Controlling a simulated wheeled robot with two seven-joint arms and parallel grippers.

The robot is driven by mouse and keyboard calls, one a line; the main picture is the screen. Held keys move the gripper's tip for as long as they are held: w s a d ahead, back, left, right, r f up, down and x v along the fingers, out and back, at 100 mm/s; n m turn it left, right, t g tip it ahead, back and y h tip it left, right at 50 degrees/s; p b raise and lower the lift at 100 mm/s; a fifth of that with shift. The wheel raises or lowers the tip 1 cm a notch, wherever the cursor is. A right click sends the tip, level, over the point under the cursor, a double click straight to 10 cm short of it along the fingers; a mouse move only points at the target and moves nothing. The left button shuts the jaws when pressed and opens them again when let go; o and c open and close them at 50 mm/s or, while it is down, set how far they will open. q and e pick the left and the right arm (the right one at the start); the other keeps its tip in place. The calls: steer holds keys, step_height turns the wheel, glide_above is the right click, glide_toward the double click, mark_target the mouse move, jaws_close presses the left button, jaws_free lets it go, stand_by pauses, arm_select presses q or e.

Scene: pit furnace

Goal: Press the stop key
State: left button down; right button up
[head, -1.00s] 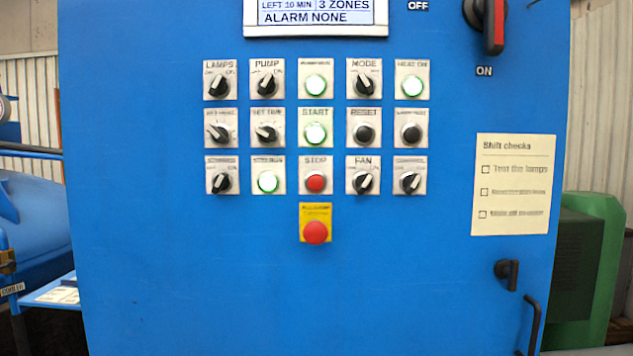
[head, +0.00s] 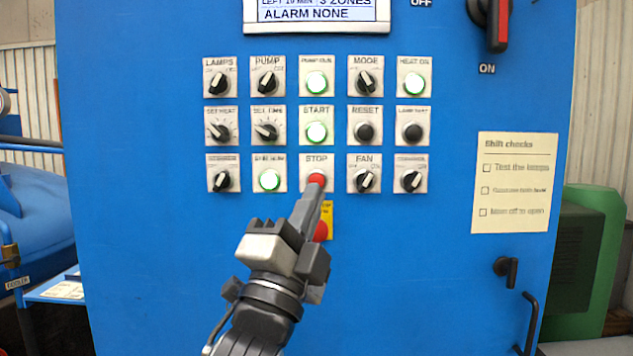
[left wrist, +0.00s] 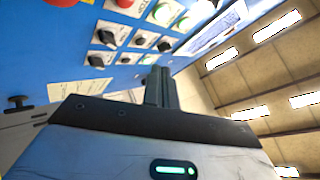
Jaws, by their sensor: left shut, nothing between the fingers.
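The stop key (head: 316,178) is a small red round button on a white plate marked STOP, in the bottom row of the blue panel. My left gripper (head: 314,190) comes up from below with its fingers shut and empty. In the head view its tips overlap the lower edge of the stop key; I cannot tell whether they touch it. The left wrist view shows the shut fingers (left wrist: 160,87) close to the panel face. My right gripper is not in view.
A red mushroom button (head: 321,232) on a yellow plate sits just below the stop key, partly hidden by my left gripper. A lit white-green button (head: 269,180) is to the left and the FAN knob (head: 364,181) to the right. The lit START button (head: 316,132) is above.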

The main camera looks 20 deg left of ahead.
arm_select(q)
steer(key=w+a, duration=0.2)
steer(key=w, duration=0.6)
steer(key=shift+w+a+b, duration=0.2)
steer(key=shift+w+b, duration=0.1)
steer(key=shift+b, duration=0.05)
steer(key=shift+w, duration=0.1)
stand_by(2.0)
steer(key=shift+w+a, duration=0.1)
steer(key=shift+w, duration=0.2)
steer(key=shift+w+a, duration=0.15)
steer(key=shift+w, duration=0.15)
stand_by(0.6)
stand_by(0.4)
steer(key=shift+s+d+f, duration=0.1)
steer(key=shift+s+d, duration=0.15)
steer(key=shift+s, duration=0.5)
steer(key=shift+s+d+p, duration=0.2)
steer(key=shift+s+d, duration=0.05)
steer(key=shift+s, duration=0.55)
steer(key=shift+s+d+p, duration=0.2)
steer(key=shift+s, duration=0.6)
steer(key=shift+s+d+p, duration=0.2)
steer(key=shift+s+d, duration=0.05)
steer(key=shift+s, duration=0.55)
